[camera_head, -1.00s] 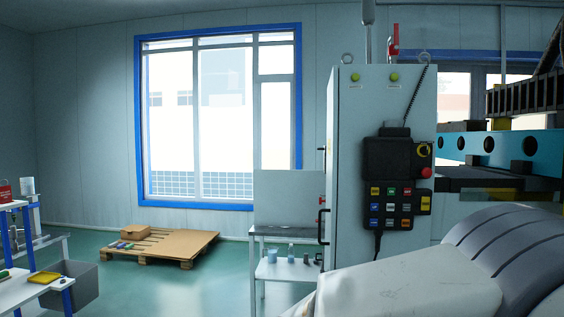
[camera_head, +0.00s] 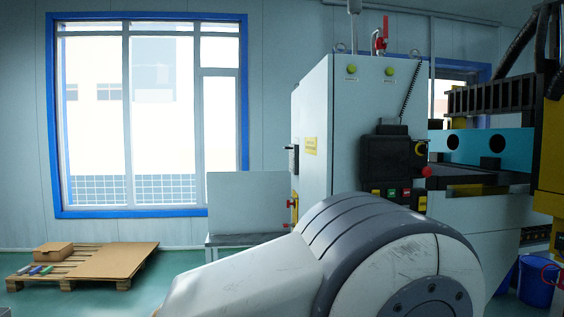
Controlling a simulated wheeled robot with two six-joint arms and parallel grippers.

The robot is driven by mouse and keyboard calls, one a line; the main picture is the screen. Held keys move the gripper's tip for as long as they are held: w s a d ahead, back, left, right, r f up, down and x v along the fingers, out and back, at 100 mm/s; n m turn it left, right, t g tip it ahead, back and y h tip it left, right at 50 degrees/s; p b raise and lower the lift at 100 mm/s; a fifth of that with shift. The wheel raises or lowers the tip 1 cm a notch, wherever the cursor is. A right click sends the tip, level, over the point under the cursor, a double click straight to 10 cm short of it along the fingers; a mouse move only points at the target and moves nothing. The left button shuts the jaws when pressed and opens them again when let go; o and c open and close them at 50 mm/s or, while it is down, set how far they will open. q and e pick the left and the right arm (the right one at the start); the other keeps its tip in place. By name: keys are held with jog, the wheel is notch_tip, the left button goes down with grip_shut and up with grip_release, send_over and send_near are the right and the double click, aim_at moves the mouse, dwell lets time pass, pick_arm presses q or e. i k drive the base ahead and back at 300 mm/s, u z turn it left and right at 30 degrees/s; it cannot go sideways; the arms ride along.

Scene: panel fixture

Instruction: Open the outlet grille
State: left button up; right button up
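No outlet grille can be made out in this view. A tall light grey cabinet (camera_head: 340,130) stands at the centre, with two green-yellow lamps near its top and a yellow label on its left side. A black control pendant (camera_head: 391,155) with a red button hangs on its front. Neither of my grippers is in view. A large white and grey rounded body (camera_head: 350,260) fills the lower middle and hides the cabinet's lower part; I cannot tell whether it is mine.
A pallet (camera_head: 105,265) with a cardboard box (camera_head: 52,251) lies on the floor at the left, below a blue-framed window (camera_head: 150,211). A small table (camera_head: 225,240) stands left of the cabinet. A blue machine beam (camera_head: 480,146) and a blue bucket (camera_head: 536,283) are at the right.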

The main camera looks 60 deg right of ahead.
aim_at(294, 149)
jog(key=z, duration=0.25)
jog(key=i, duration=0.75)
jog(key=z, duration=1.35)
jog(key=i, duration=1.75)
jog(key=z, duration=0.2)
